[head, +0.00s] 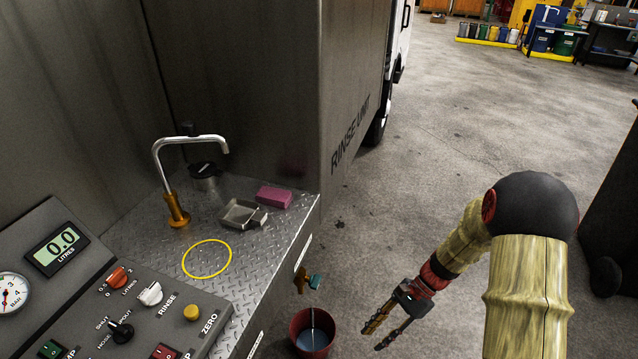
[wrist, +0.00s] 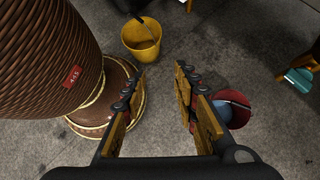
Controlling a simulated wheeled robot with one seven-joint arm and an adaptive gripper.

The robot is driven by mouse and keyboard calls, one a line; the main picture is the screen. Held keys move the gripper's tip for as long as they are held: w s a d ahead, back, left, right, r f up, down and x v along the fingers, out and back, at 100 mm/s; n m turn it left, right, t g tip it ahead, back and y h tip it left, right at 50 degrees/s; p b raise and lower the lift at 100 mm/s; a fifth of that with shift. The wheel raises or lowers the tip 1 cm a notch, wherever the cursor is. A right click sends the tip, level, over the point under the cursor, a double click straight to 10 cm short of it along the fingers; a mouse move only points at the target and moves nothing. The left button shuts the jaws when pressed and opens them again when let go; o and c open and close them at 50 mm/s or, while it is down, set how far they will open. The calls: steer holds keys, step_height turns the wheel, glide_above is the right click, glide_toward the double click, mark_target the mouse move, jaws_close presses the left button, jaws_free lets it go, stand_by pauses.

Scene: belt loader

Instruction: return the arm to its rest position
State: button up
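My arm bends down on the right side of the head view, with a black elbow joint and pale yellow-brown covers. My gripper (head: 372,338) points down and left over the concrete floor, beside the steel counter (head: 262,267) and to the right of a red bucket (head: 299,345). In the wrist view my gripper (wrist: 159,73) has its two fingers apart. Nothing is held between them; floor shows in the gap.
The counter carries a tap (head: 177,210), a metal tray (head: 241,215), a pink block (head: 274,197) and a control panel (head: 190,313). In the wrist view a brown ribbed drum (wrist: 40,55) and a yellow bucket (wrist: 141,42) stand close. Open floor lies behind the arm.

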steer(key=s+d+r+n+t+h, duration=0.1)
steer(key=s+r+n+t+h, duration=0.1)
steer(key=r, duration=0.9)
steer(key=s+d+r+n+t+h+p, duration=0.1)
steer(key=s+r+n+t+h, duration=0.2)
steer(key=r, duration=0.9)
steer(key=s+d+r+n+t+h+p, duration=0.1)
steer(key=s+r+n+t+h, duration=0.1)
steer(key=s+r+n+t, duration=0.2)
steer(key=s+r+n, duration=0.3)
steer(key=s+r, duration=0.1)
steer(key=r, duration=0.3)
steer(key=shift+s+r+n+t+h, duration=0.2)
steer(key=shift+n+t+h, duration=0.1)
steer(key=shift+t, duration=0.1)
